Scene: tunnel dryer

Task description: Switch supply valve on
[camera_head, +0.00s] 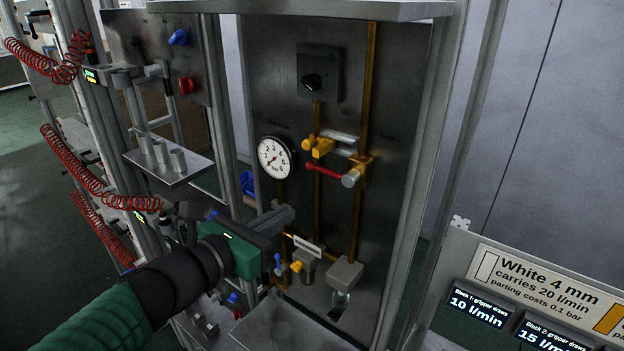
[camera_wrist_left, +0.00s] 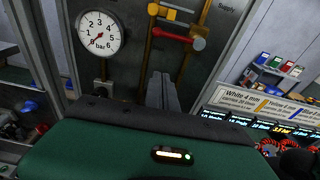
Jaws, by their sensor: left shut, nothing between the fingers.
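A valve with a red lever (camera_head: 324,170) sits on the right-hand brass pipe of the grey panel. The lever lies nearly level, pointing left across the pipe. It also shows in the wrist view as a red lever (camera_wrist_left: 172,35), near faint lettering that reads "Supply". My left gripper (camera_head: 284,216) is below and left of the lever, apart from it. Its fingers are together and empty, and they also show in the wrist view (camera_wrist_left: 162,92). My right gripper is not in view.
A round gauge (camera_head: 274,157) with its needle near the low end is left of the lever. A yellow fitting (camera_head: 318,147) is just above the lever. A black rotary switch (camera_head: 314,82) is higher up. Small valves (camera_head: 302,264) sit below.

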